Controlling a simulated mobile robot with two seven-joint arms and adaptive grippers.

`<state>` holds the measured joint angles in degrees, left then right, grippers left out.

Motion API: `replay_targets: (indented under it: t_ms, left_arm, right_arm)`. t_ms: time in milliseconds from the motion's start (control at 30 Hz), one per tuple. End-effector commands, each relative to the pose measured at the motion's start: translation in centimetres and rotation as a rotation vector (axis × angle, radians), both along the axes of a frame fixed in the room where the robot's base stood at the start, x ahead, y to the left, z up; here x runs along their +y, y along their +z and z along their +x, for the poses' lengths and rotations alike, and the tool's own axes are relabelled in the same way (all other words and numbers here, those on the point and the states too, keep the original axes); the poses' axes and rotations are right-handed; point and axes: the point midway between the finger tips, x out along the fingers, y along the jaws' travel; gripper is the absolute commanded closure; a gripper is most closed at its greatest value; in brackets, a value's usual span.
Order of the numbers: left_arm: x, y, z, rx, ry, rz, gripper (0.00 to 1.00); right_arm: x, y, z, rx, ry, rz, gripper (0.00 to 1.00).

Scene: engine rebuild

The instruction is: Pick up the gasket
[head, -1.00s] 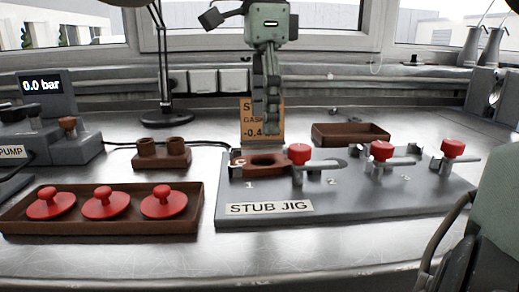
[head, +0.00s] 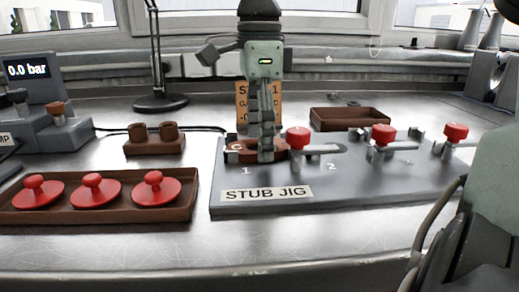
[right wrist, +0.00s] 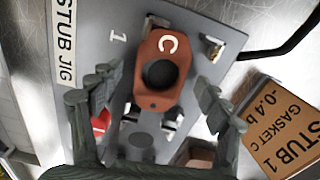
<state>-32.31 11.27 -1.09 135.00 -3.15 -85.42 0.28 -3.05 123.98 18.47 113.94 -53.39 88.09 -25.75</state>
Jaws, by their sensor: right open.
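The gasket (head: 242,156) is a red-brown plate with a round hole and a white C. It lies at station 1 of the grey stub jig (head: 340,195). In the right wrist view the gasket (right wrist: 156,99) lies between and beyond the spread fingers. My right gripper (head: 266,156) points down over the gasket and hides its middle in the head view. The right gripper (right wrist: 150,98) is open, with a gap on both sides of the gasket. A clamp with a red knob (head: 298,138) stands just right of the gasket. My left gripper is out of view.
An orange card (head: 243,98) stands behind station 1. Two more red-knobbed clamps (head: 382,135) are on the jig. A brown tray (head: 100,215) with red discs lies left, a small brown tray (head: 350,120) behind. A brown two-cup block (head: 155,142) and a lamp (head: 160,100) stand back left.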

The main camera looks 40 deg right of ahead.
Motion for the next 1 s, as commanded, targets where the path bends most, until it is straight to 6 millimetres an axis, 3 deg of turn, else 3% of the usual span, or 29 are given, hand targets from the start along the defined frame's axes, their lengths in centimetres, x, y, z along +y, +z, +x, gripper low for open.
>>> replay_targets:
  t_ms: [133, 600, 867, 1000]
  left_arm:
    - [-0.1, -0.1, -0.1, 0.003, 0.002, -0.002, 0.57]
    - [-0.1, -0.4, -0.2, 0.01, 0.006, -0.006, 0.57]
    - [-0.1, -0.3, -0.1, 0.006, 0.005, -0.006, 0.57]
    - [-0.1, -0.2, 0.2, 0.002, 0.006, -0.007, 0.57]
  right_arm:
    - [0.0, 0.0, 0.0, 0.0, 0.0, 0.0, 0.25]
    - [0.0, 0.1, 0.0, 0.0, 0.0, 0.0, 0.82]
    - [0.0, 0.3, 0.0, -0.001, -0.001, -0.001, 0.82]
    - [0.0, 1.4, 0.0, -0.001, -0.001, -0.002, 0.82]
